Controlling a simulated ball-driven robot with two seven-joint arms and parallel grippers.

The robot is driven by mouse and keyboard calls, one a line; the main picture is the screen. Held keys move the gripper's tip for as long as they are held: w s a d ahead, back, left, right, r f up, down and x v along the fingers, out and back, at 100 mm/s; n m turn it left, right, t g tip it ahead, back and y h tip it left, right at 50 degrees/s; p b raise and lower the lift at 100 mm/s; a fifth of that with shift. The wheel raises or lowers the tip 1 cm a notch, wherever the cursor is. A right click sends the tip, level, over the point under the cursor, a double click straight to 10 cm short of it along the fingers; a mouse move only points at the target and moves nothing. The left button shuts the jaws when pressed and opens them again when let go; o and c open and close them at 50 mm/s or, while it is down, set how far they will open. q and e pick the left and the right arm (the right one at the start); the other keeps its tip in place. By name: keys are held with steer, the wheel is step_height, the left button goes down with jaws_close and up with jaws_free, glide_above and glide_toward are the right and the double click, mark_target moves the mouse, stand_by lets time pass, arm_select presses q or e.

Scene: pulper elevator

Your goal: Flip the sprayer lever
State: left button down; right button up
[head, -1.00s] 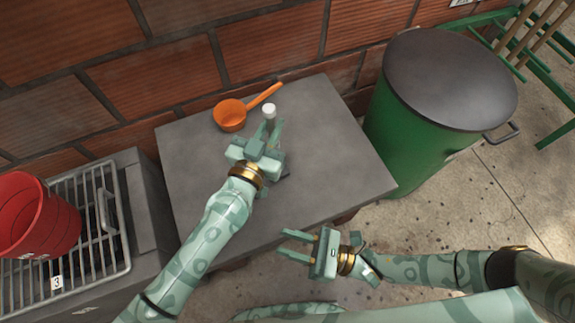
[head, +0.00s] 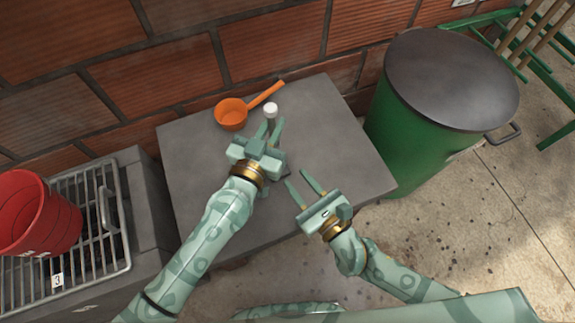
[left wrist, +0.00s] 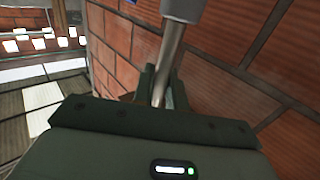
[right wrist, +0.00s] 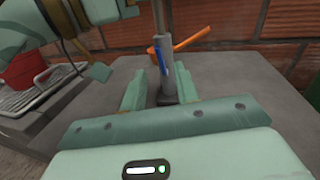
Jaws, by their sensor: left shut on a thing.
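The sprayer is an upright grey metal pipe with a pale top (head: 271,110), standing on the grey table. In the left wrist view its shaft (left wrist: 172,55) runs between my left fingers. My left gripper (head: 272,131) is shut on the shaft, below the top. In the right wrist view a narrow blue lever (right wrist: 160,60) lies along the lower shaft, which ends in a dark base. My right gripper (head: 299,180) is open and empty over the front of the table. Its fingers (right wrist: 160,86) point toward the lower shaft, which shows between them. In the head view my left gripper hides the lever.
An orange ladle (head: 231,114) lies behind the sprayer on the table (head: 200,160), near a brick wall. A green bin with a dark lid (head: 452,80) stands right. A red bucket (head: 36,215) sits on a metal grate at left. The table's right part is clear.

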arm_select(q)
steer(key=shift+f, duration=0.2)
arm_select(e)
steer(key=x, duration=0.5)
jaws_close()
steer(key=shift+w, duration=0.1)
steer(key=shift+w+a+r+m+g+h, duration=0.3)
steer(key=shift+w+r+g+h, duration=0.15)
steer(key=shift+g+h, duration=0.45)
steer(key=shift+d+y, duration=0.1)
steer(key=shift+y, duration=0.2)
